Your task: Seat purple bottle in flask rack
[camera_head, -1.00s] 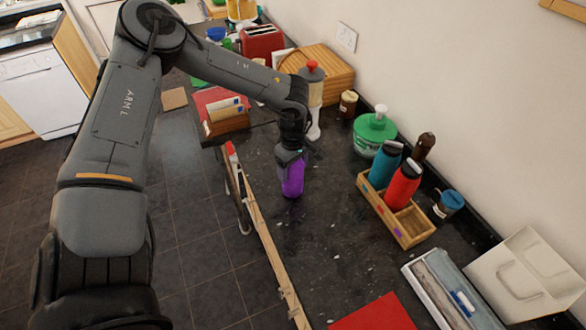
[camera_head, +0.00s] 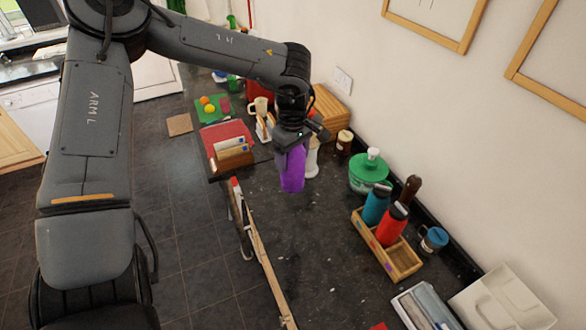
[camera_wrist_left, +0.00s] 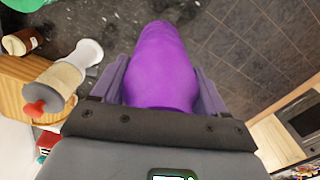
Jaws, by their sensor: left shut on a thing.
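The purple bottle (camera_head: 292,171) hangs from my left gripper (camera_head: 291,146) over the far part of the dark counter. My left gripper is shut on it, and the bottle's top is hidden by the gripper. In the left wrist view the purple bottle (camera_wrist_left: 163,70) fills the space between the two fingers. The wooden flask rack (camera_head: 402,262) stands on the counter to the right and nearer. It holds a teal bottle (camera_head: 375,206) and a red bottle (camera_head: 391,226) at its far end. Its near end is empty. My right gripper is not in view.
A green-lidded tub (camera_head: 369,172), a brown bottle (camera_head: 410,190) and a blue-lidded jar (camera_head: 433,240) stand along the wall by the rack. A white box (camera_head: 503,300) is at the near right. The counter left of the rack is clear.

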